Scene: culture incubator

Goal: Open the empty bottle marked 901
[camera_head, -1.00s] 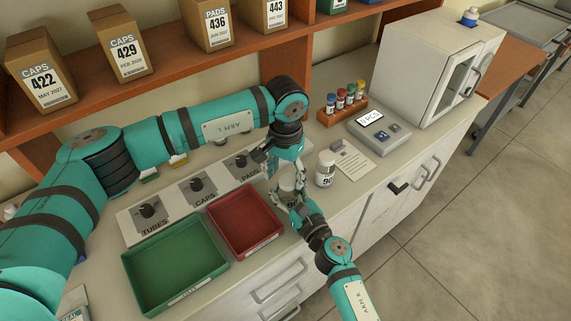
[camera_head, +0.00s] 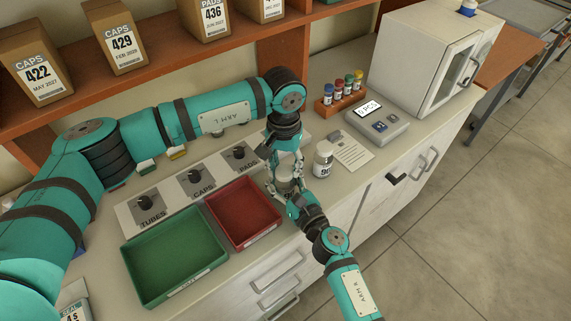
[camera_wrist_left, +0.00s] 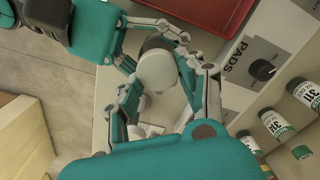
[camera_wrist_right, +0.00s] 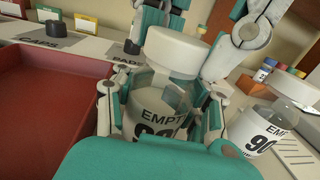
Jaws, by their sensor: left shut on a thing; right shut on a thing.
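A clear bottle (camera_wrist_right: 150,92) with a white cap (camera_wrist_right: 172,48) stands upright at the counter's front. Its label reads "EMPT" and "90"; the last digit is hidden. My right gripper (camera_wrist_right: 158,112) is shut on its body, one finger on each side. My left gripper (camera_head: 284,176) comes from above, its fingers shut around the white cap, which shows in the left wrist view (camera_wrist_left: 157,70). A second white-capped bottle (camera_head: 323,160), also labelled "EMPT" and "90", stands just right of the held one. Its last digit is unreadable.
A red tray (camera_head: 271,226) and a green tray (camera_head: 139,288) lie left of the bottles. Behind them is a panel with knobs (camera_head: 195,180). To the right are a paper sheet (camera_head: 356,150), a counting scale (camera_head: 393,130), a vial rack (camera_head: 327,109) and a white cabinet (camera_head: 388,67).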

